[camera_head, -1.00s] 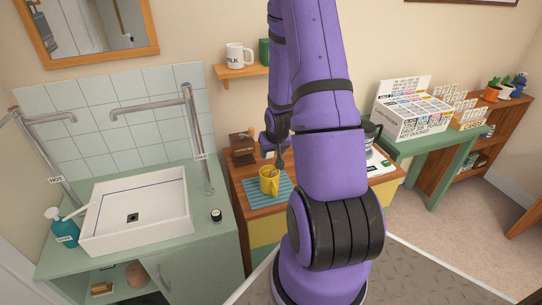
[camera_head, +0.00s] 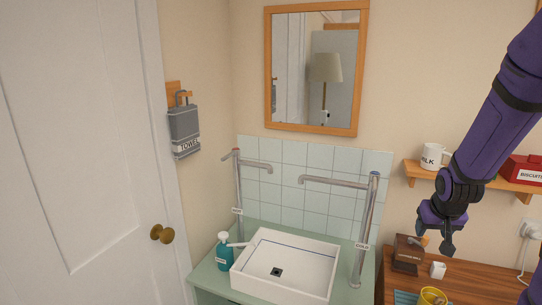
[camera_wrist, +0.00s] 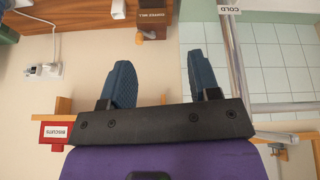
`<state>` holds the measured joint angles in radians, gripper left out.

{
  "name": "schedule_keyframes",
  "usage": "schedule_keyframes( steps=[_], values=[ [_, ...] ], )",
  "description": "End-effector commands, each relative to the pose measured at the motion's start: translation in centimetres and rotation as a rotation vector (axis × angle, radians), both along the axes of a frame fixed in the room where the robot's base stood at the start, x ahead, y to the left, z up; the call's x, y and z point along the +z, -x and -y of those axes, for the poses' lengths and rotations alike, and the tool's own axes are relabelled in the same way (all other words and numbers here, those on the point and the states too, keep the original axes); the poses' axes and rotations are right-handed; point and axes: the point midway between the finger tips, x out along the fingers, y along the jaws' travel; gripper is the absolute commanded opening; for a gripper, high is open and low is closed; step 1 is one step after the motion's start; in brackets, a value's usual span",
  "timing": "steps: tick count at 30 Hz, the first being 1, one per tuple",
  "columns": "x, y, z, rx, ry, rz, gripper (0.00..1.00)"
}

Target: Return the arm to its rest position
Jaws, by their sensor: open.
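My purple arm (camera_head: 500,100) comes in from the right edge of the head view and reaches down and left. My gripper (camera_head: 446,246) hangs in the air above the wooden counter, in front of the wall and below the shelf. In the wrist view my gripper (camera_wrist: 160,78) has its two dark blue fingers spread wide apart, with nothing between them. A yellow mug (camera_head: 433,297) stands on the counter below the gripper, clear of it, partly cut off by the picture's bottom edge.
A brown coffee mill (camera_head: 407,248) and a small white object (camera_head: 437,270) stand near my gripper. The shelf (camera_head: 478,182) holds a white milk mug (camera_head: 433,157) and a red biscuit tin (camera_head: 525,170). The sink (camera_head: 285,265) and tall taps (camera_head: 367,225) are to the left.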

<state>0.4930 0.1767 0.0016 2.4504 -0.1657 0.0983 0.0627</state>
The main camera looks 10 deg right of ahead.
Motion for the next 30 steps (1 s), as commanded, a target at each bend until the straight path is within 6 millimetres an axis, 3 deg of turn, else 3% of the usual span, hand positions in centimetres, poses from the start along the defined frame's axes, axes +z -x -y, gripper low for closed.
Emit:
schedule_keyframes(
  steps=[3, 8, 15, 24, 30],
  values=[
    [3.8, 0.3, -2.8, 0.042, 0.011, 0.010, 0.56],
    [8.2, 1.7, -6.4, 0.095, 0.014, 0.018, 0.56],
    [13.8, 5.1, -11.7, 0.177, 0.008, 0.032, 0.56],
    [19.0, 11.6, -17.4, 0.295, -0.015, 0.051, 0.56],
    [20.9, 15.9, -19.9, 0.366, -0.036, 0.060, 0.56]
  ],
)
